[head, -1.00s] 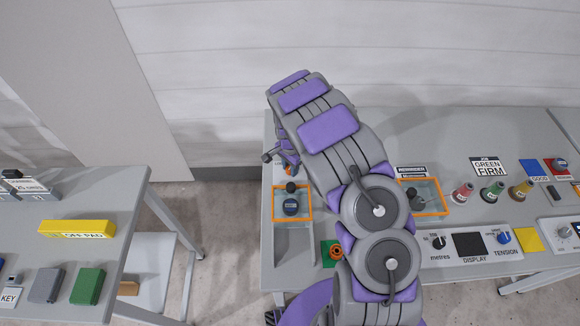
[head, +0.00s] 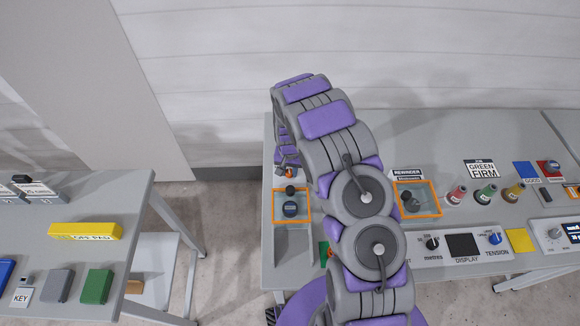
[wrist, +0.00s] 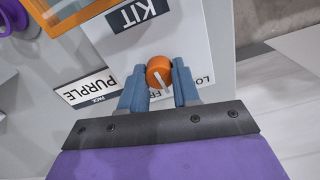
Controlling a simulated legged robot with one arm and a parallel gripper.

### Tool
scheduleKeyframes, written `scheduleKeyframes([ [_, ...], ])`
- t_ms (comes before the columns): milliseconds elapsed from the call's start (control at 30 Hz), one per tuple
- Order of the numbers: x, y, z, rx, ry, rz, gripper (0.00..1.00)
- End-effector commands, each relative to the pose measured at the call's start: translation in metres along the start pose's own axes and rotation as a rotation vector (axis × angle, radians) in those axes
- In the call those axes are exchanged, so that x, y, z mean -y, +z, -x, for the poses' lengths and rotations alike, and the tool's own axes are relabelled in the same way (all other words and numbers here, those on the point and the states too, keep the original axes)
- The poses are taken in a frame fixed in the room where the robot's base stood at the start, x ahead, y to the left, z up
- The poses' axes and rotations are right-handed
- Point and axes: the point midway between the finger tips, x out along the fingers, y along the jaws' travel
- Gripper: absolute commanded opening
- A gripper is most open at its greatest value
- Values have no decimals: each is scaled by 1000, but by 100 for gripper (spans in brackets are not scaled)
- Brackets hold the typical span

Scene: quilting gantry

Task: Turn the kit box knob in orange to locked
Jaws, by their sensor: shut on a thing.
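The orange knob (wrist: 159,71) stands on a pale label panel (wrist: 180,40) beside the word KIT in the wrist view. My gripper (wrist: 158,78) has its two blue fingers on either side of the knob, shut on it. The knob's white pointer line slants toward the lower right of the picture. Lettering beginning "LO" (wrist: 203,80) is right of the knob, and more lettering is partly hidden behind the fingers. In the head view my gripper (head: 288,168) is at the table's far left, with a bit of orange at its tip.
An orange-framed clear box (head: 274,205) sits just in front of my gripper, and another (head: 436,199) is right of my arm. A PURPLE PACK label (wrist: 86,87) lies near the knob. Thread cones (head: 487,194) and dial panels stand farther right. A floor gap separates the left table (head: 130,215).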

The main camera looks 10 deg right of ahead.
Motion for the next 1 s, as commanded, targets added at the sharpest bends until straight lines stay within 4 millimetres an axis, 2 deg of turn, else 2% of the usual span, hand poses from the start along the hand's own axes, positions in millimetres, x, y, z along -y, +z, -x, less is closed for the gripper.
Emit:
scheduleKeyframes([
  [33, 0, 5, 0, 13, 3, 43, 1],
  [200, 0, 5, 0, 11, 2, 183, 1],
  [500, -1, 4, -1, 11, 1, 356, 1],
  [1000, -3, 4, -3, 13, 0, 430, 1],
])
